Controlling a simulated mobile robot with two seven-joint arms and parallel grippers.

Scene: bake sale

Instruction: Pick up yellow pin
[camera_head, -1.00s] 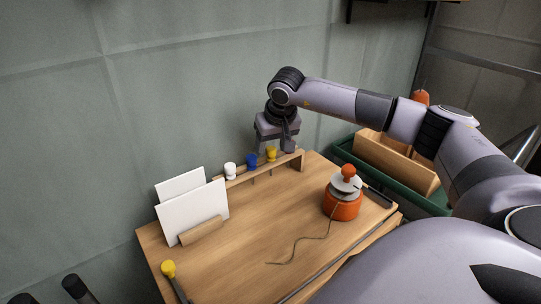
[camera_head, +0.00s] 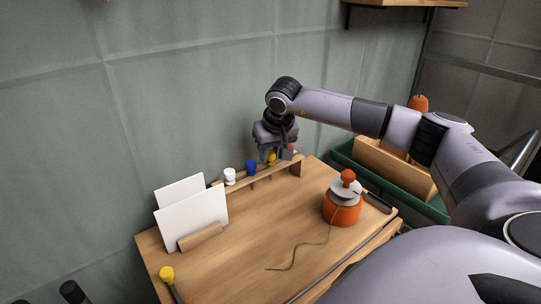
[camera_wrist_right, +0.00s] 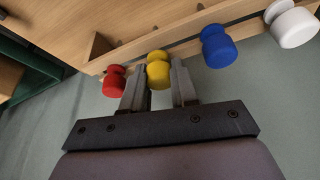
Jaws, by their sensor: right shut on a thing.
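The yellow pin (camera_head: 271,158) is at the wooden rack (camera_head: 235,184) along the table's back edge. My right gripper (camera_head: 274,152) has come down over it. In the right wrist view the two fingers of my right gripper (camera_wrist_right: 160,85) stand on either side of the yellow pin (camera_wrist_right: 158,70) and are shut on it. The pin is level with its neighbours; I cannot tell whether it is clear of the rack. My left gripper cannot be made out.
A red pin (camera_wrist_right: 114,82) is close beside one finger; a blue pin (camera_wrist_right: 217,47) and a white pin (camera_wrist_right: 291,24) are on the other side. White cards (camera_head: 190,217) stand at left. An orange pot-like object (camera_head: 342,207) and a cord (camera_head: 297,252) lie right and front.

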